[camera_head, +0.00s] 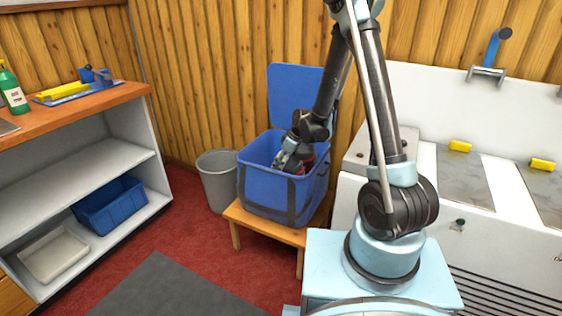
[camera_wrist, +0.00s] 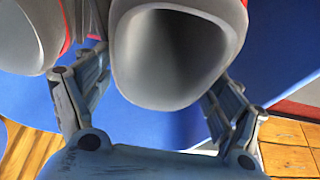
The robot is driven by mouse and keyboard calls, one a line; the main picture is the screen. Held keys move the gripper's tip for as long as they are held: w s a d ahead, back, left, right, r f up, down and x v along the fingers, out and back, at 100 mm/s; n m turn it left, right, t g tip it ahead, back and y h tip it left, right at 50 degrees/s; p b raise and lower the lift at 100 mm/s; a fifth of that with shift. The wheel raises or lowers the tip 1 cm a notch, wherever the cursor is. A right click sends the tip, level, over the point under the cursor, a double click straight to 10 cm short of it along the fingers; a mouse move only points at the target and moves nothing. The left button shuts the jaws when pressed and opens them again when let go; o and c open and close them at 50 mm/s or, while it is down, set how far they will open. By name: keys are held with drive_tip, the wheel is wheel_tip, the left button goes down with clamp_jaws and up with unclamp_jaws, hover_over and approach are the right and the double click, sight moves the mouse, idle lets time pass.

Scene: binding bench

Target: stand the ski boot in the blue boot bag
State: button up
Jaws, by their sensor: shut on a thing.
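The blue boot bag (camera_head: 262,188) stands open on a small wooden bench, its lid (camera_head: 296,92) raised at the back. My gripper (camera_head: 284,162) reaches down into the bag's mouth. In the wrist view its fingers are shut on the hollow grey cuff of the ski boot (camera_wrist: 180,55), one finger on each side. The boot is mostly hidden by the bag walls and my gripper in the head view. A second grey shape with red edging (camera_wrist: 28,35) shows at the left of the wrist view; I cannot tell whether it is another boot. The boot's sole is hidden.
The wooden bench (camera_head: 238,214) carries the bag. A grey bin (camera_head: 216,183) stands just left of it. A shelf unit (camera_head: 130,130) with a blue tub (camera_head: 110,207) is at the left, and a white machine (camera_head: 345,190) is close on the right.

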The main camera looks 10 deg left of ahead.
drive_tip(key=o, duration=1.9)
drive_tip(key=shift+o, duration=0.2)
